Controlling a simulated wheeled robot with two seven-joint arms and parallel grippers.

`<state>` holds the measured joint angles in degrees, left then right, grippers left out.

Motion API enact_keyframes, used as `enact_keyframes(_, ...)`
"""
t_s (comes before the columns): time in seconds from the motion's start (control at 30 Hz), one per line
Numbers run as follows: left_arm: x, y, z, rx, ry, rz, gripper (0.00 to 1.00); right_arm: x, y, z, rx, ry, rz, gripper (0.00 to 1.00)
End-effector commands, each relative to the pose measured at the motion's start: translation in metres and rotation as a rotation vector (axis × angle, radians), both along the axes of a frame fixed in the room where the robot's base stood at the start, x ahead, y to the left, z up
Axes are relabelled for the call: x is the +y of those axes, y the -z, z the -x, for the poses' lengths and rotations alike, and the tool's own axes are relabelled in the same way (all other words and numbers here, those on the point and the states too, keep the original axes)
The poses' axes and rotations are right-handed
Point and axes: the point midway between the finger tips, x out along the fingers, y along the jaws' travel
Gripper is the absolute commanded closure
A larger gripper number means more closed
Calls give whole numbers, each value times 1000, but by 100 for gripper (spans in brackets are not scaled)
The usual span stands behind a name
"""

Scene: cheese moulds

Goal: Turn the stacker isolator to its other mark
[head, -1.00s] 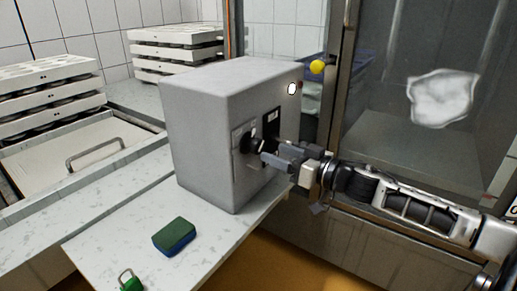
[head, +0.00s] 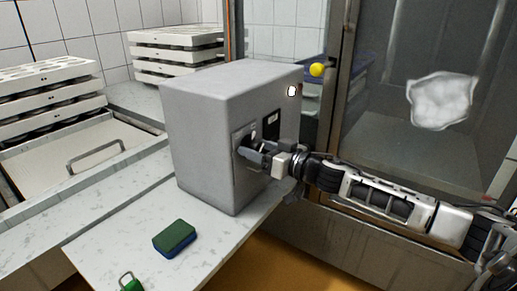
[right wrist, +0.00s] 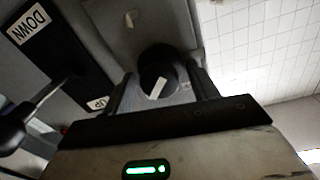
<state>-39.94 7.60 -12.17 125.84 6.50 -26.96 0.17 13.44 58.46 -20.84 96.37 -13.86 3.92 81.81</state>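The stacker isolator is a round black knob with a white pointer mark (right wrist: 158,82), seen in the right wrist view on the front of a grey box (head: 205,130). The pointer is tilted, its upper end leaning right. My right gripper (head: 251,153) is at the knob and mostly covers it in the head view. In the right wrist view its two fingers (right wrist: 165,92) stand open, one on either side of the knob; I cannot make out firm contact. A small pale mark (right wrist: 130,18) shows on the panel beyond the knob. My left gripper is not in view.
Beside the knob is a black plate (right wrist: 60,55) lettered DOWN and UP, with a black lever (right wrist: 35,120). A green and blue sponge (head: 174,238) and a green padlock-like item (head: 130,284) lie on the counter. White mould stacks (head: 50,95) stand left; a glass door is right.

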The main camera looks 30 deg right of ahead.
Motion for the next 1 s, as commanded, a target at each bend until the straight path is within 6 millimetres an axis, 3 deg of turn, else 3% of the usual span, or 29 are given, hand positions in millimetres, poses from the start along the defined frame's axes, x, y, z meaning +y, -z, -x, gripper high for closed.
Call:
enact_keyframes(0.03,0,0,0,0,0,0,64,0,0,0,0,0,0,55)
enact_keyframes(0.1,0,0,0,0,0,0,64,0,0,0,0,1,0,74)
enact_keyframes(0.13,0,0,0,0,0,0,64,-1,0,0,0,2,0,77)
enact_keyframes(0.57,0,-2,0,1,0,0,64,-4,-2,-1,-15,12,37,78)
enact_keyframes(1.0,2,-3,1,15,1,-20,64,-5,-4,-1,-136,14,331,78)
